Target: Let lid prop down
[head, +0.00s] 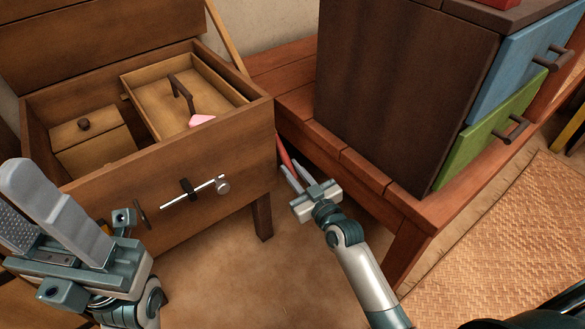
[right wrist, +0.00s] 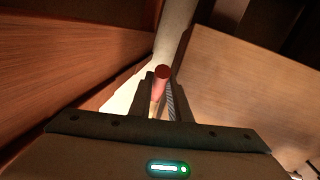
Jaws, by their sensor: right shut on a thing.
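A wooden chest (head: 215,158) stands at left with its lid (head: 100,35) raised behind it. A pale wooden slat (head: 227,38) slants beside the lid at the chest's back right corner. My right gripper (head: 292,178) is shut on a red rod (head: 282,148) by the chest's right side. In the right wrist view, the rod's round red end (right wrist: 161,73) shows between the fingers. I cannot tell whether the rod and the slat are one piece. My left gripper (head: 22,212) is open and empty at the lower left, in front of the chest.
The chest holds a tray (head: 145,75) with a pink item (head: 202,121) and a small knobbed box (head: 90,140). A metal bolt (head: 195,191) is on its front. A low red-brown bench (head: 365,180) bears a dark cabinet (head: 400,80) close at right. A woven mat (head: 490,235) lies beyond.

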